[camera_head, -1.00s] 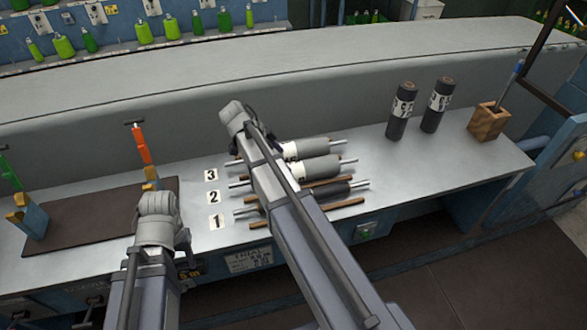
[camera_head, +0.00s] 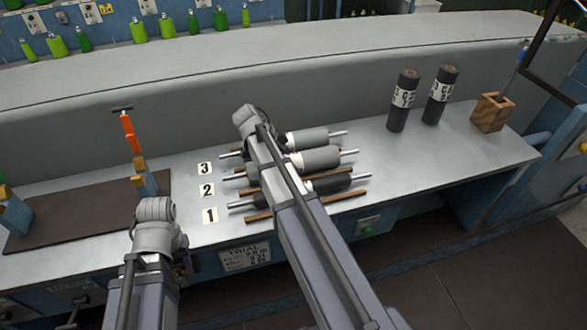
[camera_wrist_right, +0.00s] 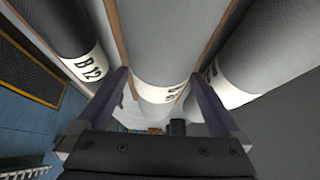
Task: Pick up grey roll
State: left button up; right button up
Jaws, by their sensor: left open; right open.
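Two grey rolls lie on the bench in the head view: one by label 3 (camera_head: 306,139) and one by label 2 (camera_head: 318,158). A dark roll (camera_head: 330,182) lies by label 1. My right arm crosses over their left parts in that view. In the right wrist view my right gripper (camera_wrist_right: 160,85) is open, its fingers to either side of the middle grey roll (camera_wrist_right: 163,45); contact is not clear. The dark roll marked B 12 (camera_wrist_right: 70,30) is left of it and another grey roll (camera_wrist_right: 255,55) is right. My left gripper (camera_head: 180,262) is at the bench front, fingers mostly hidden.
Two dark rolls (camera_head: 404,102) stand upright at the back right, beside a wooden block holder (camera_head: 491,113). A brown mat (camera_head: 80,215) with an orange-handled tool (camera_head: 131,135) is at the left. Wooden strips (camera_head: 345,200) lie between the rolls. A grey wall rises behind.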

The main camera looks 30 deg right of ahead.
jog(key=shift+c, duration=0.4)
grip_shut()
dwell(0.4)
